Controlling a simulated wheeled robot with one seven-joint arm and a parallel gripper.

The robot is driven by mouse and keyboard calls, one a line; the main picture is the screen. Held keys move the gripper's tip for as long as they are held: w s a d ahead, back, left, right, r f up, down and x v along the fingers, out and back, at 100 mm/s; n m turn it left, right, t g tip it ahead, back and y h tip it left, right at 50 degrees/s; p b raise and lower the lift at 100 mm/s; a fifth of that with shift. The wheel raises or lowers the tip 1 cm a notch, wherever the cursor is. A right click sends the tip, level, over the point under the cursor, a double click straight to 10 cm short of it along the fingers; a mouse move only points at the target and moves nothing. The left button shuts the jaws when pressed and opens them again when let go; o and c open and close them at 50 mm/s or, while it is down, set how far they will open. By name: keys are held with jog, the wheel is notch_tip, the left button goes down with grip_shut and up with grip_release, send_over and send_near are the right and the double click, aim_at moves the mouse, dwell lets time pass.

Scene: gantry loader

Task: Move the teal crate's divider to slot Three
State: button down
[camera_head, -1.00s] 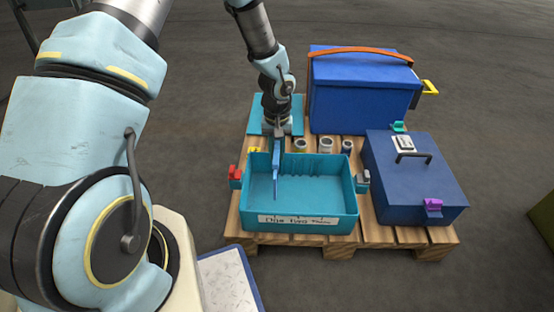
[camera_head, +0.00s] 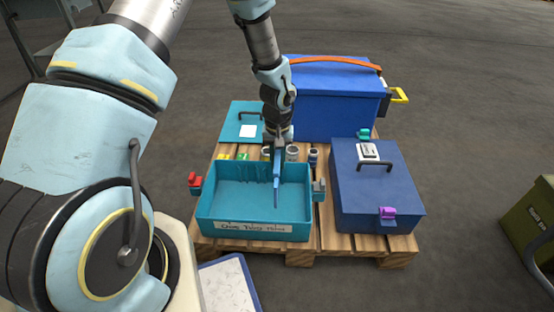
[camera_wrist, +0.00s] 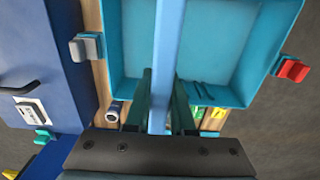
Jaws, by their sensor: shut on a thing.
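The teal crate (camera_head: 208,214) stands open on the pallet, with a white label (camera_head: 252,227) on its front wall whose words are too small to read surely. The divider, a thin blue panel (camera_head: 276,190), hangs upright over the right half of the crate. My gripper (camera_head: 278,146) is shut on the divider's top edge, above the crate's back wall. In the wrist view the divider (camera_wrist: 163,60) shows edge-on between the fingers, with the crate (camera_wrist: 115,40) beyond it. Ribs show on the crate's back wall. Whether the divider's lower edge touches the crate floor I cannot tell.
A red latch (camera_head: 194,181) and a grey latch (camera_head: 319,190) flank the crate. A dark blue closed box (camera_head: 375,190) stands close on the right, a larger blue box (camera_head: 335,105) behind. A teal lid (camera_head: 240,118) and small cans (camera_head: 292,153) lie behind the crate.

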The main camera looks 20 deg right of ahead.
jog(key=shift+f+b, duration=1.8)
jog(key=shift+f, duration=0.4)
jog(key=shift+r+p, duration=0.1)
jog(key=shift+p, duration=0.45)
dwell(0.6)
jog(key=shift+f+b, duration=3.45)
jog(key=shift+f, duration=2.85)
jog(key=c, duration=0.7)
grip_release()
jog(key=shift+o, duration=0.4)
